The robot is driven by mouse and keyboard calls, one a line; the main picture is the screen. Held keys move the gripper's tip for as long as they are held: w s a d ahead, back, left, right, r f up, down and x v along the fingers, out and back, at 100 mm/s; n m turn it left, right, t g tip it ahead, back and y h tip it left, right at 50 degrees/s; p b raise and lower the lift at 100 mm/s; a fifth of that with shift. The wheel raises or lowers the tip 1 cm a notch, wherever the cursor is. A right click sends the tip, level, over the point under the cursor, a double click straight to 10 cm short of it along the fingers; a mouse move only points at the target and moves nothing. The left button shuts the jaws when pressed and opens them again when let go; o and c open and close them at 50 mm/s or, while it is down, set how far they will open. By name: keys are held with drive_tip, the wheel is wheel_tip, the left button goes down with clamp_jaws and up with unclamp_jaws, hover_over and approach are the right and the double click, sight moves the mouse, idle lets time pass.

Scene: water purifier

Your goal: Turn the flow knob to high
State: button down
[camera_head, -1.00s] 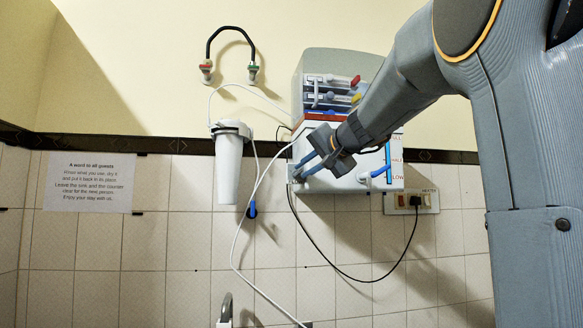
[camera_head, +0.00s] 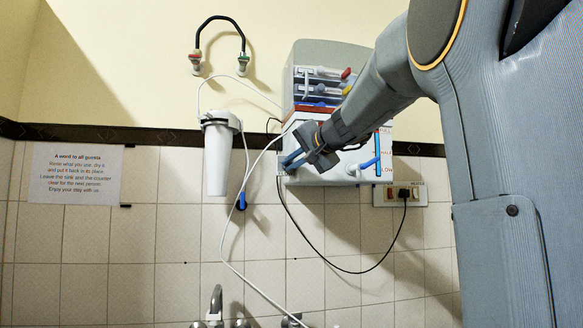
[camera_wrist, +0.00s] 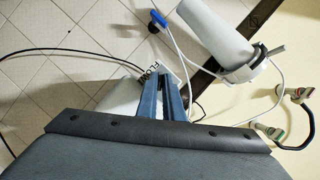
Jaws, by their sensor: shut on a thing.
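The water purifier (camera_head: 325,178) hangs on the wall, with a white lower front and a clear upper section. My gripper (camera_head: 285,162) is at the lower left of its white front. In the wrist view my gripper (camera_wrist: 163,82) has its two blue fingers close together against the white purifier face (camera_wrist: 122,97), beside printed letters that read as FLOW. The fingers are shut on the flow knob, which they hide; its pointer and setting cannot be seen.
A blue-handled tap (camera_head: 368,163) and a blue level strip (camera_head: 377,150) are right of my gripper. A white filter canister (camera_head: 219,158) with hoses hangs to the left. A socket with a black plug (camera_head: 404,193) is at lower right. A faucet (camera_head: 216,303) stands below.

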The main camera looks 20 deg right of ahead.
drive_tip(key=shift+f+m+b, duration=0.2)
drive_tip(key=shift+m+b, duration=0.1)
drive_tip(key=shift+b, duration=0.8)
drive_tip(key=shift+r, duration=0.1)
drive_tip(key=c, duration=2.2)
unclamp_jaws()
drive_tip(key=shift+b+v, duration=1.25)
drive_tip(key=shift+v, duration=2.7)
drive_tip(key=shift+d, duration=0.1)
